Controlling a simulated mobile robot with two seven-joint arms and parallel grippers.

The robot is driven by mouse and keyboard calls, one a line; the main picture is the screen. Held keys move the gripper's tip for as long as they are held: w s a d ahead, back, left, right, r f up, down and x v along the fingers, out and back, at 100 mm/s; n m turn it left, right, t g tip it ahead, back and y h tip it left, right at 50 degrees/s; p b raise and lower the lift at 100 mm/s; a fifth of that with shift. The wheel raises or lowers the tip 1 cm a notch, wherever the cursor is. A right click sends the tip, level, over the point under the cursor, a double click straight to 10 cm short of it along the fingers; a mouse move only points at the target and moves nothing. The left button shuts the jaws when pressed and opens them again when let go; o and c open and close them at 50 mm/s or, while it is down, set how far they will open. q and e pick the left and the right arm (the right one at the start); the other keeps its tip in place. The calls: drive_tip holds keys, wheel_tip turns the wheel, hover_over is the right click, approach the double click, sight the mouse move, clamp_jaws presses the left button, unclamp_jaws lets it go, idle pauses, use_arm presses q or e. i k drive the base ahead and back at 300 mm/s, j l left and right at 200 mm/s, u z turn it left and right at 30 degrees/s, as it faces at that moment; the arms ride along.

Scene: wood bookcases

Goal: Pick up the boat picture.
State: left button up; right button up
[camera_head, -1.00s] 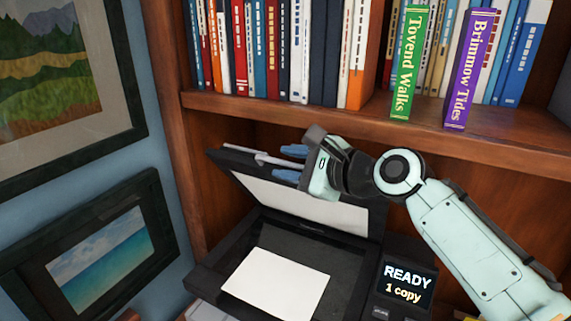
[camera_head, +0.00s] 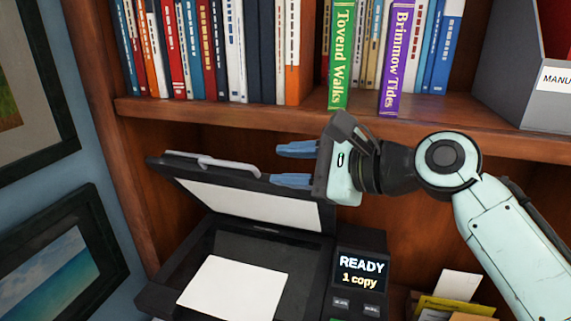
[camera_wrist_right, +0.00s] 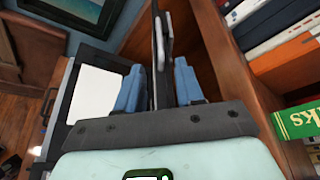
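No boat is visible on any picture. A blank white sheet (camera_head: 232,290) lies on the open scanner bed; its underside is hidden, so I cannot tell if it is the boat picture. It also shows in the right wrist view (camera_wrist_right: 92,95). The scanner lid (camera_head: 250,203) stands raised and tilted, with a grey handle (camera_head: 215,164) on its edge. My right gripper (camera_head: 285,165) is at the lid's upper right, right of the handle, its blue fingers apart. In the right wrist view the gripper (camera_wrist_right: 158,80) has the lid edge-on between its fingers. My left gripper is out of view.
The shelf (camera_head: 240,112) with books is just above my right gripper. A screen (camera_head: 360,269) reads "READY 1 copy". A framed sea picture (camera_head: 50,270) hangs at left. Papers (camera_head: 455,300) lie right of the scanner, and a grey file box (camera_head: 525,80) stands above.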

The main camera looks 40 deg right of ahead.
sight(227, 290)
drive_tip(key=k+j, duration=0.75)
drive_tip(key=j, duration=0.25)
